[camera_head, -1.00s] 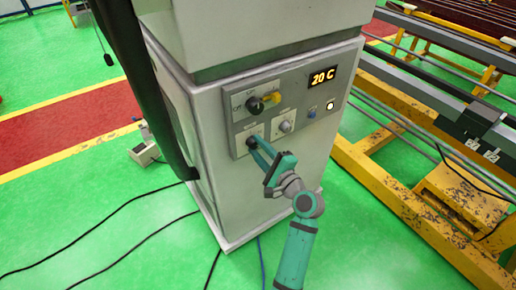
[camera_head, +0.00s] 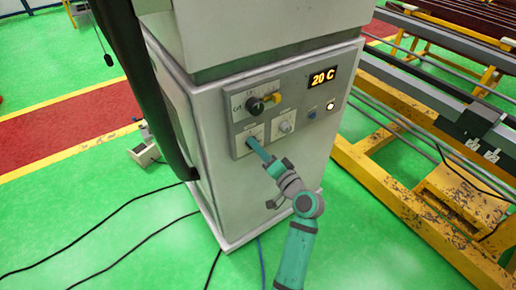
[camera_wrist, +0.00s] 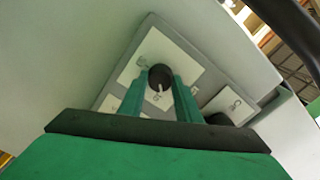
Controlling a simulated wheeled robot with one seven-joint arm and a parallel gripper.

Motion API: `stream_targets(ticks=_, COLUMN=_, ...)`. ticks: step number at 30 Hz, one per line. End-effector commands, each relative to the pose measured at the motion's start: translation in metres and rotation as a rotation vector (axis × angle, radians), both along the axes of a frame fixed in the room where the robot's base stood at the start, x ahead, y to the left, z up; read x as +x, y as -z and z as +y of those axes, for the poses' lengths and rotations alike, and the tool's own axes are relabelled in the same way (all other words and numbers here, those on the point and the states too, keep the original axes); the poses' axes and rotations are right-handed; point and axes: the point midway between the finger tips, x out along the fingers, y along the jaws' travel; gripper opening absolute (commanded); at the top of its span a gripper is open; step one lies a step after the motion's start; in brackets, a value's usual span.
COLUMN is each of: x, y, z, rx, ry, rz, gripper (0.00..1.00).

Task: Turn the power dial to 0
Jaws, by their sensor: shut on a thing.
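The control panel (camera_head: 292,88) is on the front of the pale grey cabinet. My gripper (camera_head: 252,143) is at the panel's lower left and is shut on a dark round dial there. In the wrist view the dial (camera_wrist: 160,76) sits between the two green fingers of my gripper (camera_wrist: 161,83), on a white label plate. A pale pointer line shows on the dial's face and points down and slightly right in that view. The label marks are too small to read. In the head view my fingers hide most of this dial.
A grey knob (camera_head: 285,126) is close on the right. A blue button (camera_head: 312,113), a lit button (camera_head: 330,105) and a display (camera_head: 322,77) reading 20 C are further right. A yellow frame (camera_head: 400,190) stands at right.

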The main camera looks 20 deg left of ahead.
Motion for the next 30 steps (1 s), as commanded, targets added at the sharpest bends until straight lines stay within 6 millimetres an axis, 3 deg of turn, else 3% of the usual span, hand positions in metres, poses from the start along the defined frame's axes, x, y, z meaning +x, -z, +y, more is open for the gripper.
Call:
stream_targets(ticks=1, x=-0.0039, y=-0.0005, z=0.0074, rx=-0.026, ry=-0.017, rz=-0.034, gripper=0.08)
stream_targets(ticks=18, x=-0.004, y=0.0005, z=0.0086, rx=-0.348, ry=-0.017, rz=-0.449, gripper=0.08)
stream_targets(ticks=30, x=-0.0038, y=0.0012, z=0.0083, rx=-0.49, ry=-0.015, rz=-0.631, gripper=0.08)
